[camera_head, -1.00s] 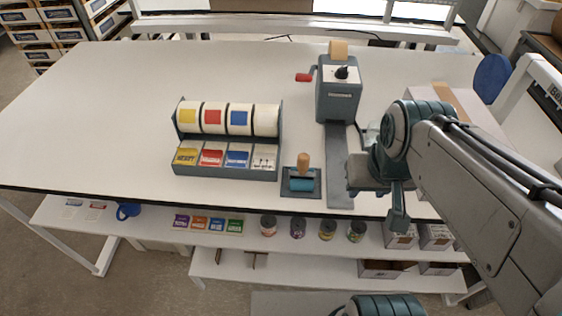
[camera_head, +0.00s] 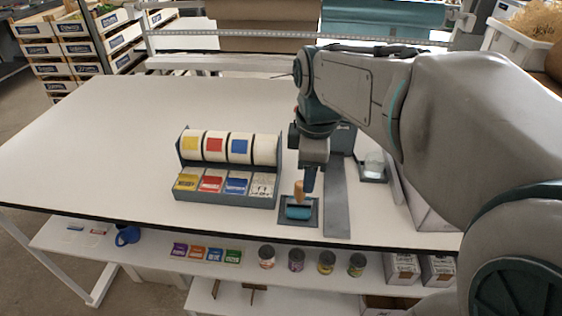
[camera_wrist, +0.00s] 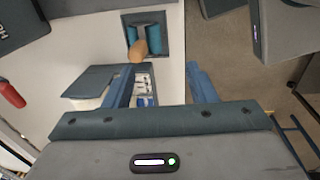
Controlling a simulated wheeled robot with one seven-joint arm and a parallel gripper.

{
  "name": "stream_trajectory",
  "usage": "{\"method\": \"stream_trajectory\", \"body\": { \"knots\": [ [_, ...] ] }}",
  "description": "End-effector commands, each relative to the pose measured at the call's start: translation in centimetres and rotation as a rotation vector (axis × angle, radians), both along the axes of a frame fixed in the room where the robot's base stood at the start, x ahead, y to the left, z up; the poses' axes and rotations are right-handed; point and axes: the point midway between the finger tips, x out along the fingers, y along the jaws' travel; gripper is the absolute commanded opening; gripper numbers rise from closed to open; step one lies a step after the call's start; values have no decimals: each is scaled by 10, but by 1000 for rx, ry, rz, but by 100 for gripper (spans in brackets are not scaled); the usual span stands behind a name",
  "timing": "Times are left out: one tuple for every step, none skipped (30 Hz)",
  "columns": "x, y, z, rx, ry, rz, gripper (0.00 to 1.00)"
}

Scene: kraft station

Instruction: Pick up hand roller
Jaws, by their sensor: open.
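The hand roller (camera_head: 298,212) has a blue roller and an upright wooden handle. It rests on a small dark tray (camera_head: 284,219) near the table's front edge. My gripper (camera_head: 309,185) points down close to the handle, at its upper right in the head view. In the wrist view my gripper (camera_wrist: 160,80) has its two fingers apart with nothing held. There the roller's wooden handle (camera_wrist: 138,49) lies just beyond the fingertips, outside the gap, with the blue roller behind it. I cannot tell the exact height of the fingertips over the handle.
A label dispenser (camera_head: 226,195) with coloured stickers stands left of the tray. A grey strip (camera_head: 337,205) runs to its right, leading from a machine mostly hidden by my arm. The left of the white table (camera_head: 90,140) is clear. Cans stand on the shelf below.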

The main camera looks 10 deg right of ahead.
Motion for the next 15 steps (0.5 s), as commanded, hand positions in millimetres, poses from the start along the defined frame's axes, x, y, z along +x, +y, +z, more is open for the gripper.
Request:
{"method": "stream_trajectory", "body": {
  "knots": [
    [10,0,0,-10,18,105,51],
    [15,0,1,-17,28,173,51],
    [22,-1,2,-23,41,260,51],
    [26,-1,3,-26,50,323,51],
    [30,-1,4,-30,58,383,51],
    [36,-1,5,-34,68,459,51],
    [39,-1,6,-35,76,509,51],
    [43,-1,6,-36,81,557,51],
    [46,-1,7,-38,88,614,51],
    [49,-1,7,-39,92,650,51],
    [51,-1,7,-39,97,683,51],
    [53,-1,8,-39,101,721,51],
    [55,-1,8,-40,102,743,51],
    [56,-1,8,-39,106,761,51],
    [57,-1,7,-39,108,780,51]
  ]
}}
